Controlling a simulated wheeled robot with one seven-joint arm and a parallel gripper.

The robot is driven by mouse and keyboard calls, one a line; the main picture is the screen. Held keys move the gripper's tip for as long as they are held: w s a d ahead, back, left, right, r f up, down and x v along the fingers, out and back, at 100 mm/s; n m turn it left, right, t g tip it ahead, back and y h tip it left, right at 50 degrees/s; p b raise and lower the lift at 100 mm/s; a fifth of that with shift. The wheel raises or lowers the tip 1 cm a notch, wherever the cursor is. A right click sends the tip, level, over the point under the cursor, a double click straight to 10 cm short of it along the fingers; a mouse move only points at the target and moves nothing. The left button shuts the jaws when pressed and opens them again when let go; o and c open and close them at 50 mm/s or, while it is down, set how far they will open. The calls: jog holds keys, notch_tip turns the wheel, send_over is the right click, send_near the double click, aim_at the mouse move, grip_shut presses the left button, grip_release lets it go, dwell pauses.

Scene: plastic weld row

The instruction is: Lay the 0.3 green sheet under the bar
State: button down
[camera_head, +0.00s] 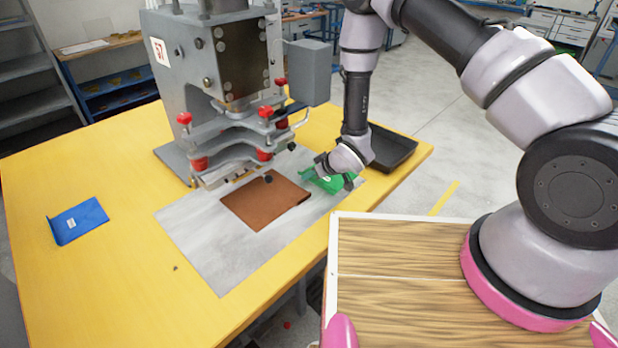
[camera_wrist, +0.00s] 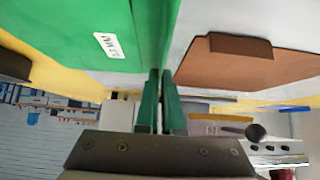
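The green sheet (camera_head: 327,181) is at the right end of the grey base plate, under my gripper (camera_head: 338,170). In the wrist view the green sheet (camera_wrist: 75,30) fills the upper left, with a small white label that is hard to read. Its upturned edge runs down to my gripper's fingertips (camera_wrist: 160,75), which are close together and appear shut on that edge. The bar (camera_head: 235,170) of the grey press is to the left of the gripper. I cannot tell whether the green sheet touches the plate.
A brown sheet (camera_head: 262,203) lies on the grey plate (camera_head: 215,250), in front of the bar and left of the green sheet. A blue sheet (camera_head: 78,220) lies on the yellow table (camera_head: 120,290) at left. A black tray (camera_head: 392,150) stands behind my gripper.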

jog(key=shift+f, duration=0.5)
jog(key=shift+f, duration=0.15)
jog(key=c, duration=1.1)
grip_release()
jog(key=shift+o, duration=0.2)
